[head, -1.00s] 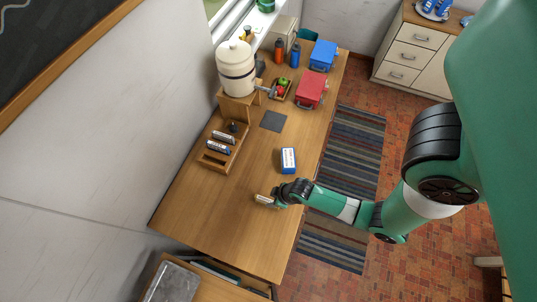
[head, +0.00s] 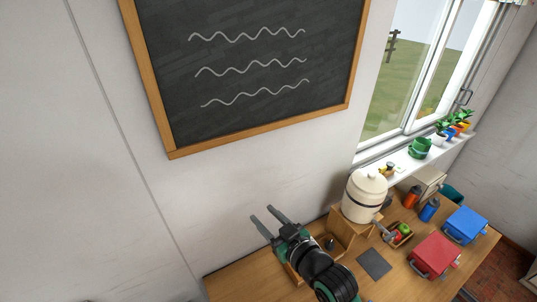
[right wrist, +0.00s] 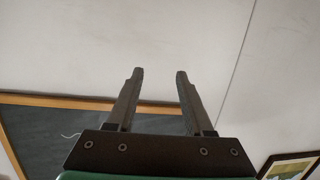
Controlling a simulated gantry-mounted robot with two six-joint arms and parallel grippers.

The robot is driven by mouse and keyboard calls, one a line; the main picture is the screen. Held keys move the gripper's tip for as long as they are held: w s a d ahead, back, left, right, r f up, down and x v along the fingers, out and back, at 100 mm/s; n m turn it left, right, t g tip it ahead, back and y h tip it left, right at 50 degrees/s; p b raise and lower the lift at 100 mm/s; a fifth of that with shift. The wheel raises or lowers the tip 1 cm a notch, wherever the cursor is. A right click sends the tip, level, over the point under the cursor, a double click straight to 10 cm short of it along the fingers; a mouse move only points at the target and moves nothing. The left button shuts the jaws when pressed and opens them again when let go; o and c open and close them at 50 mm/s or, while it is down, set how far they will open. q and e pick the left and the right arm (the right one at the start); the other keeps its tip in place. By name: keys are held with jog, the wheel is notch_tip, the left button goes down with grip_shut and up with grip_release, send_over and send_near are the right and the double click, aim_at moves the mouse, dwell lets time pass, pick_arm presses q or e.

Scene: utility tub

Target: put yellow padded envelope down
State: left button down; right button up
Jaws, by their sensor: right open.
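I see no yellow padded envelope in either view now. My right gripper (head: 262,213) is open and raised, its fingers pointing up toward the wall below the chalkboard. In the right wrist view the two fingers (right wrist: 160,72) are apart with nothing between them. My right arm hides part of the wooden table (head: 235,281), and much of the table's front is out of the picture. My left gripper is not in view.
The chalkboard (head: 250,70) hangs above. A cream dispenser (head: 363,197) stands on a wooden stand. A wooden tray (head: 344,244) is partly behind my arm. A grey mat (head: 374,263), a red box (head: 436,254) and a blue box (head: 467,225) are to the right.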

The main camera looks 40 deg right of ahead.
jog(key=a+r+t+y, duration=0.1)
jog(key=a+r+t, duration=0.15)
jog(key=r, duration=0.85)
jog(key=a+r+t, duration=0.2)
jog(key=r+t, duration=0.1)
jog(key=r, duration=0.8)
jog(key=s+a+r+t+y, duration=0.1)
jog(key=s+r+t, duration=0.1)
jog(key=r, duration=0.5)
jog(key=s+a+r+n+t+y, duration=0.1)
jog(key=s+a+r+t, duration=0.1)
jog(key=s+r, duration=0.3)
jog(key=s+a+r+t+y, duration=0.1)
jog(key=s+r, duration=0.3)
jog(key=r, duration=0.5)
jog(key=shift+s+a+n+t, duration=0.2)
jog(key=shift+a+n+t, duration=0.2)
jog(key=shift+a+t, duration=0.3)
jog(key=shift+d, duration=0.1)
